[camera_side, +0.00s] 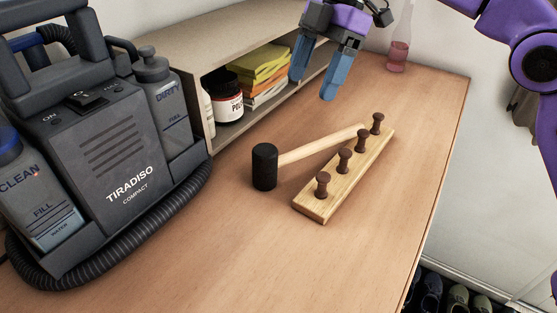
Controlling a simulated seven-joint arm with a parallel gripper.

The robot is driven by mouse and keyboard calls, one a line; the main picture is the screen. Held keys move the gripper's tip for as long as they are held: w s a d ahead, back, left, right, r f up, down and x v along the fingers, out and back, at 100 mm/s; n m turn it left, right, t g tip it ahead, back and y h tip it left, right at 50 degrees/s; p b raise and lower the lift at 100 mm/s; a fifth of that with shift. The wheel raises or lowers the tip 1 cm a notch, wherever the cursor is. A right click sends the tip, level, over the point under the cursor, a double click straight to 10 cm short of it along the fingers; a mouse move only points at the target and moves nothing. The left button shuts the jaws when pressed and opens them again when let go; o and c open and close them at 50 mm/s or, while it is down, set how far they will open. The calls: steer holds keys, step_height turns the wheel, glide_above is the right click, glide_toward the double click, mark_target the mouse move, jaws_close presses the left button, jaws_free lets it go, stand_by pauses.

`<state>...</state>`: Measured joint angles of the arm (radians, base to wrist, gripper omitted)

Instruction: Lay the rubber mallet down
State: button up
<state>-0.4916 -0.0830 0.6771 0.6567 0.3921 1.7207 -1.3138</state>
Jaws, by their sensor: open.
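The rubber mallet (264,166) has a black head and a pale wooden handle. Its head rests on the wooden table, and its handle runs up and right toward the far end of the peg board. The handle's far end is partly hidden behind a peg, and I cannot tell whether it rests on the board. The pale wooden peg board (314,208) lies on the table with several brown pegs standing in it. My gripper (312,88) has blue fingers, is open and empty, and hangs above and behind the mallet, apart from it.
A large grey TIRADISO machine (118,150) with a black hose fills the left. A low shelf (190,52) behind holds a jar (226,98) and stacked books (262,72). A bottle with pink liquid (397,56) stands at the back. The table's front (270,265) is clear.

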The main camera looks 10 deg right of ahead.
mark_target(281, 156)
steer(key=x, duration=1.1)
steer(key=shift+a+f, duration=0.1)
steer(key=shift+f, duration=0.25)
steer(key=shift+s+x, duration=0.2)
steer(key=shift+x, duration=2.45)
steer(key=shift+a+r, duration=0.15)
jaws_close()
